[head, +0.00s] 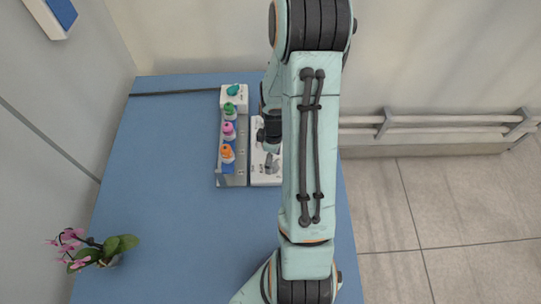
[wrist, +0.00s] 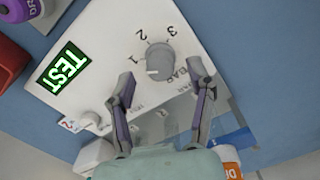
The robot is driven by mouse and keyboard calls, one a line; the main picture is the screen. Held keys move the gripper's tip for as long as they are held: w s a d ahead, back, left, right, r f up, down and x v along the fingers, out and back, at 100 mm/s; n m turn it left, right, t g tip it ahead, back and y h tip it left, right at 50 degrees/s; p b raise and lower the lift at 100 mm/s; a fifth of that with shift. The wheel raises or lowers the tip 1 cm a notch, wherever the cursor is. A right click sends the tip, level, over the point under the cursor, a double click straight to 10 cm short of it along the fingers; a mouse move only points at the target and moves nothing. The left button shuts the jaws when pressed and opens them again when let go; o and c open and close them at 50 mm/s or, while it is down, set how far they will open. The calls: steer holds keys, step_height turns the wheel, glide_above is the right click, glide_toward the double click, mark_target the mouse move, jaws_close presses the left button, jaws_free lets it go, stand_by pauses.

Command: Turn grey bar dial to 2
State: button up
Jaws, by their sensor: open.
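The grey bar dial (wrist: 160,59) sits on a white panel (wrist: 105,35) in the wrist view, with the numbers 1, 2 and 3 around its edge. A short white mark shows on its lower left side, nearer the 1 than the 2. My gripper (wrist: 161,72) is open, with one finger on each side of the dial in the picture; both look apart from it, though the depth is hard to judge. In the head view my gripper (head: 268,138) is over the white panel (head: 262,181), and my arm hides the panel's right side.
A lit green TEST sign (wrist: 62,68) and a smaller pale knob (wrist: 90,121) share the panel. To its left in the head view, a rack holds green (head: 230,110), pink (head: 228,131) and orange (head: 227,154) bottles.

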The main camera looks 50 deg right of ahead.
steer(key=shift+f, duration=0.7)
jaws_close()
steer(key=shift+m, duration=0.3)
steer(key=m, duration=1.1)
steer(key=shift+m, duration=0.3)
